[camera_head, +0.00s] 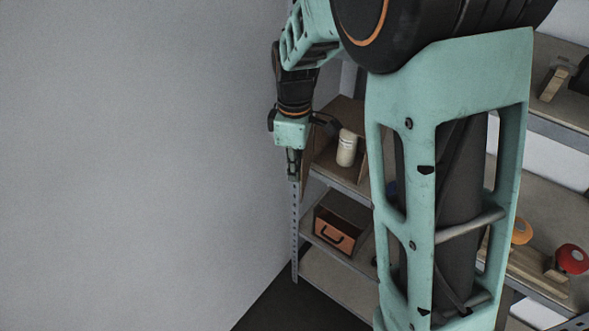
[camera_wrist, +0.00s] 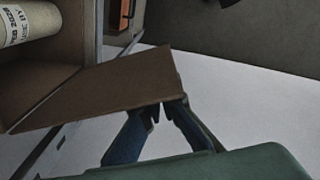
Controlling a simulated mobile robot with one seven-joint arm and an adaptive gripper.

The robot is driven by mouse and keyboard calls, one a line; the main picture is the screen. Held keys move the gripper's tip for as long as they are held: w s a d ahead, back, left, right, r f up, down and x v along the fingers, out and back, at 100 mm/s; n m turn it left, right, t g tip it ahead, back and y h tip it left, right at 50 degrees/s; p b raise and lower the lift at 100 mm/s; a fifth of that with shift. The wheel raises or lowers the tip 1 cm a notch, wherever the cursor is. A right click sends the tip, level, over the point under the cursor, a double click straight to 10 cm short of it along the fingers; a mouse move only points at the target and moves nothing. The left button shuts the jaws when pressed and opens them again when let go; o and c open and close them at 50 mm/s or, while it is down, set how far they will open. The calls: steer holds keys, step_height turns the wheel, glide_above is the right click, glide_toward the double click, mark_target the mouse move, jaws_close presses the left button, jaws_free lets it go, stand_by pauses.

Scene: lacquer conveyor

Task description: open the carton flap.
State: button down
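The brown carton stands on the shelf, its open front showing a white bottle (camera_head: 346,148) inside; the bottle also shows at the top left of the wrist view (camera_wrist: 28,22). The carton flap (camera_wrist: 100,92) stands out from the carton, partly open, and crosses the wrist view. In the head view the flap (camera_head: 308,168) is a narrow brown strip. My gripper (camera_head: 294,178) points down just left of it. In the wrist view my fingers (camera_wrist: 160,110) meet closely at the flap's lower edge, which partly hides the tips. I see no flap clearly pinched between them.
A box with an orange front and dark handle (camera_head: 333,237) sits on the shelf below. A perforated metal post (camera_head: 295,235) stands directly below my gripper. The grey wall leaves open room to the left. Red (camera_head: 572,259) and orange (camera_head: 521,230) objects lie on shelves at right.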

steer(key=shift+a, duration=0.1)
steer(key=w+a+m+p, duration=0.1)
steer(key=w+a+m, duration=0.4)
steer(key=a+m, duration=0.1)
steer(key=shift+w+a, duration=0.15)
steer(key=shift+w, duration=0.1)
stand_by(0.5)
steer(key=shift+r, duration=0.15)
steer(key=c, duration=2.2)
jaws_free()
steer(key=shift+w, duration=0.1)
step_height(320, 180, up, 12)
